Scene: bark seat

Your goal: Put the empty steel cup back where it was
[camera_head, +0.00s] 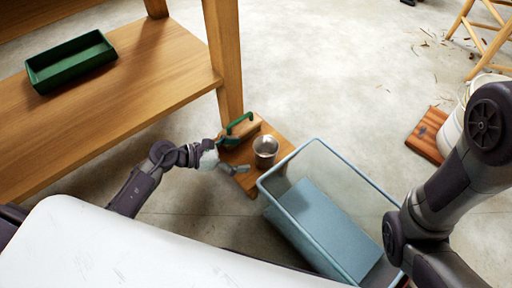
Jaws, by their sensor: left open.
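The steel cup (265,151) stands upright on a small low wooden stool or stand (283,147) beside the bench leg. My left gripper (237,155) is open just left of the cup, with its fingers spread toward it. The cup sits slightly beyond the fingertips and looks free of them, though contact is hard to judge from here. The inside of the cup looks grey, with no contents that I can make out. My right arm comes in at the right edge, and its gripper is out of the picture.
A clear blue-rimmed bin (268,186) stands right of the cup, close to it. A green-handled object (238,123) lies behind my left gripper. A wooden bench (160,65) bears a green tray (70,62). A white bucket (452,132) and a reddish board (427,135) are at right.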

